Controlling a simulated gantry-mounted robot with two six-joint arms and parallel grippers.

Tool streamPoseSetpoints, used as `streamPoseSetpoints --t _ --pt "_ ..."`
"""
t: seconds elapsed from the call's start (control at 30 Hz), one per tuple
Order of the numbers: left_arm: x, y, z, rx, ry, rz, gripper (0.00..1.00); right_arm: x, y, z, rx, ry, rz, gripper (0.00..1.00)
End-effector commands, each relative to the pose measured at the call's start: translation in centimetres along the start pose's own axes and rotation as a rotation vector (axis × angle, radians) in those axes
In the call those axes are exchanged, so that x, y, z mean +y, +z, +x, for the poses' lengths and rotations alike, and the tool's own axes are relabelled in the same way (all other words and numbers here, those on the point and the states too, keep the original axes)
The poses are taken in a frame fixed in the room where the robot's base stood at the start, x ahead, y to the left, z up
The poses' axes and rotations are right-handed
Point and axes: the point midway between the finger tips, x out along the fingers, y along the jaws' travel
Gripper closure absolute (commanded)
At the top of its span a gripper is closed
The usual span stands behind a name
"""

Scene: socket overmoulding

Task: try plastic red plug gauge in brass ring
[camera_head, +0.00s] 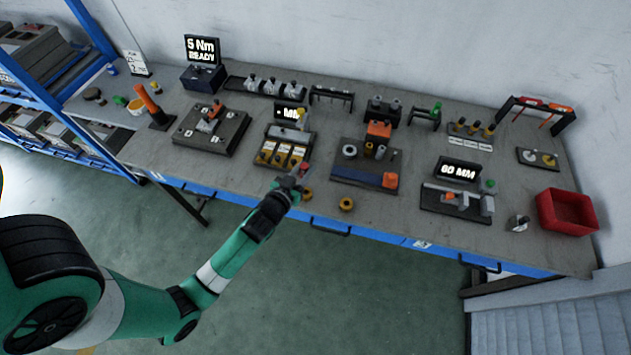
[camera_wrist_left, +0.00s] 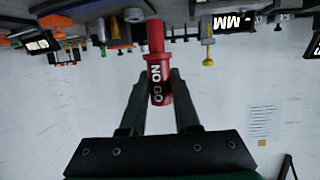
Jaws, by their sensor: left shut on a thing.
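My left gripper (camera_head: 297,178) is shut on the red plug gauge, over the front part of the bench. In the left wrist view the red plug gauge (camera_wrist_left: 157,72) stands between the two fingers, with a narrower plain end and "NO GO" in white on its wider part. In the head view the plug gauge (camera_head: 304,168) is small and partly hidden by the gripper. One brass ring (camera_head: 346,204) lies flat near the bench's front edge. Another brass-coloured ring (camera_head: 307,195) lies just beside the gripper, partly hidden. The gauge appears apart from both rings. My right gripper is not in view.
A tray with yellow-marked slots (camera_head: 283,153) lies behind the gripper. A dark fixture board (camera_head: 355,180) with grey and orange parts is to its right. A "60 MM" display (camera_head: 458,170) and a red bin (camera_head: 567,212) stand further right. The front strip between is mostly clear.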

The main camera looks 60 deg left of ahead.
Motion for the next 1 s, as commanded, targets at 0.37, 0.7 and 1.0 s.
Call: streamPoseSetpoints --t 0.37,0.7,1.0 --pt "0.0 0.3 0.0 -0.001 0.001 0.001 1.0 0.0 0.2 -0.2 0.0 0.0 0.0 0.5" --pt "0.0 2.7 0.7 -0.001 0.001 0.001 1.0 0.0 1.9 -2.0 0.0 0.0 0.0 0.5" --pt "0.0 5.3 1.5 0.0 0.001 0.001 1.0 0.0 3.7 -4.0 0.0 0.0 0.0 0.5"
